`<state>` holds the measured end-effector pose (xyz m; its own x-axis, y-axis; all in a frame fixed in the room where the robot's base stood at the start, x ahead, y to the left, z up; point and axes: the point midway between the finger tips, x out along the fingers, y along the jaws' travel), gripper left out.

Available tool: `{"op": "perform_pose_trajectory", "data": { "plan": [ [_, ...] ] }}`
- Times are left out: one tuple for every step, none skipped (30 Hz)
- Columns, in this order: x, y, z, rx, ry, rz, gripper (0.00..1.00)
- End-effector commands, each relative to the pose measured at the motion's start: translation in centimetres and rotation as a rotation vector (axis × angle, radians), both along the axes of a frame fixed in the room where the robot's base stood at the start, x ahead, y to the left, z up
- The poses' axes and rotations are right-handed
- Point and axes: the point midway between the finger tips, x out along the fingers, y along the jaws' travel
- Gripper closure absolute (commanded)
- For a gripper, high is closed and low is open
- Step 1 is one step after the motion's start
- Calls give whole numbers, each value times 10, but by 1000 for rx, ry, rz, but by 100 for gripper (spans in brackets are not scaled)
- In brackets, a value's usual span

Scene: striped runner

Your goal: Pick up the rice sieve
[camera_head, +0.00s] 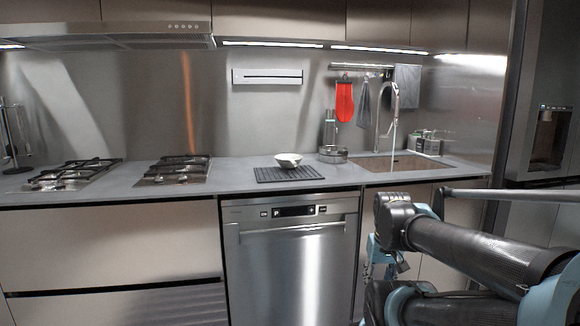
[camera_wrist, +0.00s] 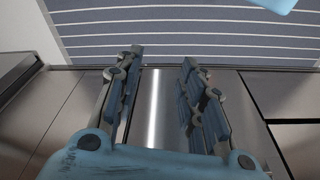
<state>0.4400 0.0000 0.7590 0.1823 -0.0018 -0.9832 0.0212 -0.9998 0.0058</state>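A round, low metal vessel (camera_head: 333,154) stands on the grey counter just left of the sink; it may be the rice sieve, but it is too small to be sure. A white bowl (camera_head: 288,160) sits on a dark ribbed mat (camera_head: 262,175) to its left. My gripper (camera_wrist: 163,58) is open and empty in the wrist view, its two fingers well apart. In the head view my arm is folded at the lower right, in front of the cabinets and below counter height, away from both vessels. Neither vessel shows in the wrist view.
The sink (camera_head: 385,162) with a tall faucet (camera_head: 388,110) lies right of the metal vessel. Gas burners (camera_head: 172,170) stand at left. A dishwasher (camera_head: 295,250) is below the mat. A striped grey runner (camera_wrist: 190,30) lies on the floor. The counter's front strip looks clear.

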Motion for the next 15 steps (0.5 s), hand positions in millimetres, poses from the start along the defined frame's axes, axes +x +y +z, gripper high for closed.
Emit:
{"op": "perform_pose_trajectory", "data": {
  "plan": [
    [0,0,0,0,0,0,64],
    [0,0,0,0,0,0,64],
    [0,0,0,0,0,0,64],
    [0,0,0,0,0,0,64],
    [0,0,0,0,0,0,64],
    [0,0,0,0,0,0,64],
    [0,0,0,0,0,0,64],
    [0,0,0,0,0,0,64],
    [0,0,0,0,0,0,64],
    [0,0,0,1,0,0,64],
    [-5,1,4,3,-10,1,64],
    [-6,2,7,9,-15,1,64],
    [-4,4,9,17,-18,0,64],
    [-1,6,12,27,-21,1,64],
    [6,10,17,42,-28,1,64]
  ]
}}
